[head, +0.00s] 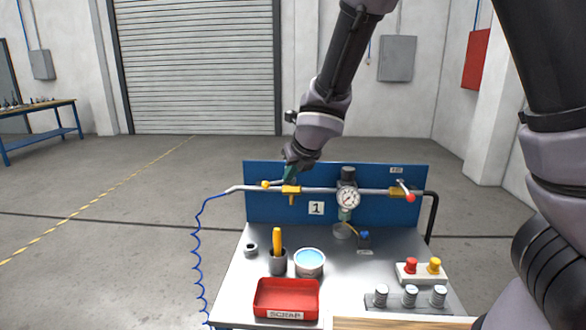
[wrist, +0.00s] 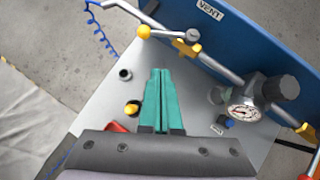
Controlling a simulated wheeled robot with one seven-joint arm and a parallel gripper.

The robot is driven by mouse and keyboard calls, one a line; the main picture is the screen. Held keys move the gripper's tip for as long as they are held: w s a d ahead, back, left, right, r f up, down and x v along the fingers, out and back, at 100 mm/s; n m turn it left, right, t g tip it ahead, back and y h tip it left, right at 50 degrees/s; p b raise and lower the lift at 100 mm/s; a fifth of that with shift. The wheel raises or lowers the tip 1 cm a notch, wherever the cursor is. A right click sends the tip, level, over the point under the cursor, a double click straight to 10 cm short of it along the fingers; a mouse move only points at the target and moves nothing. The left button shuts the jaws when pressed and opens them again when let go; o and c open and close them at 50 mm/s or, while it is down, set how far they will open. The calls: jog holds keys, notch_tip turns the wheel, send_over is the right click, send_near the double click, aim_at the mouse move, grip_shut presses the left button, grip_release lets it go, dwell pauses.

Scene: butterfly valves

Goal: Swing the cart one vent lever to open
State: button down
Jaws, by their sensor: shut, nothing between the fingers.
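The vent lever is a short grey bar ending in a yellow ball (head: 265,184); the ball also shows in the wrist view (wrist: 143,32). The lever runs left from its brass valve (head: 291,190) on the pipe, at a slant to the pipe in the wrist view. The VENT label (wrist: 210,10) is on the blue panel behind; my arm hides it in the head view. My gripper (head: 289,174) has teal fingers, shut and empty. In the wrist view its fingertips (wrist: 160,71) appear just short of the lever; contact cannot be told. The cart plate (head: 316,208) reads 1.
A gauge (head: 347,197) sits mid-pipe. A second valve with a red-ball lever (head: 409,197) is at the right. The cart top holds a red scrap tray (head: 287,298), a blue-filled tin (head: 309,262) and a cup with a yellow handle (head: 277,260). A blue coiled hose (head: 198,255) hangs left.

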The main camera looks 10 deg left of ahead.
aim_at(279, 182)
jog(key=w+a+f, duration=0.4)
jog(key=w, duration=0.1)
jog(key=shift+w+f, duration=0.25)
jog(key=shift+w, duration=0.15)
jog(key=shift+a, duration=0.15)
